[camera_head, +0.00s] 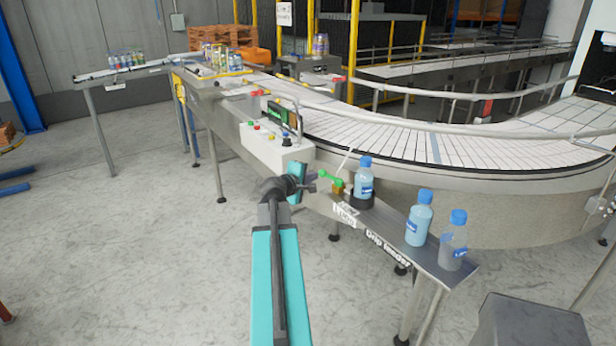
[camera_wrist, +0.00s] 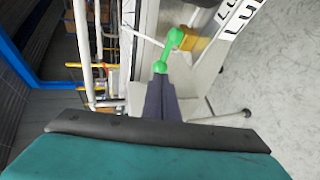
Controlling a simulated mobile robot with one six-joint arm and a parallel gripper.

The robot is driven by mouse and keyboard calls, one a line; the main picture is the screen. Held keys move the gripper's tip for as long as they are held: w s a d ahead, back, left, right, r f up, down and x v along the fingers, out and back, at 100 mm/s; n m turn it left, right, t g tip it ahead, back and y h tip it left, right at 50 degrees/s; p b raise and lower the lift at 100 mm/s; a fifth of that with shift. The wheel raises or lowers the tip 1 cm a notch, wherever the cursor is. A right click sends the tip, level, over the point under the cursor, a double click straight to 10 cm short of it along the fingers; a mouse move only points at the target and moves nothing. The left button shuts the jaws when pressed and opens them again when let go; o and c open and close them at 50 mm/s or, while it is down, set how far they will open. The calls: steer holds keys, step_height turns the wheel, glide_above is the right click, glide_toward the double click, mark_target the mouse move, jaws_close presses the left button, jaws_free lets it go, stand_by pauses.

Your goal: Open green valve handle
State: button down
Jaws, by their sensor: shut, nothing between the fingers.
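The green valve handle (camera_head: 329,178) sits on a small brass valve body (camera_head: 348,189) at the left end of the drip feeder shelf. In the wrist view the handle (camera_wrist: 169,48) runs from the brass body (camera_wrist: 188,44) toward my fingertips. My gripper (camera_head: 312,182) is just left of the handle's free end, with its dark fingers shut and nothing between them. In the wrist view the fingertips (camera_wrist: 160,78) meet the handle's green end in the picture; I cannot tell whether they touch it.
A bottle (camera_head: 364,184) stands on a black holder beside the valve. Two more bottles (camera_head: 419,218) (camera_head: 453,241) stand on the metal shelf (camera_head: 428,256). A control box (camera_head: 270,150) with buttons is behind my gripper, and the curved conveyor (camera_head: 400,138) runs behind the shelf. The floor at left is clear.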

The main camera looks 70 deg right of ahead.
mark_target(322, 174)
steer(key=shift+p+x, duration=0.85)
steer(key=shift+x, duration=1.4)
steer(key=shift+s+d+f+b, duration=0.1)
steer(key=shift+d+b, duration=0.1)
steer(key=shift+b, duration=0.2)
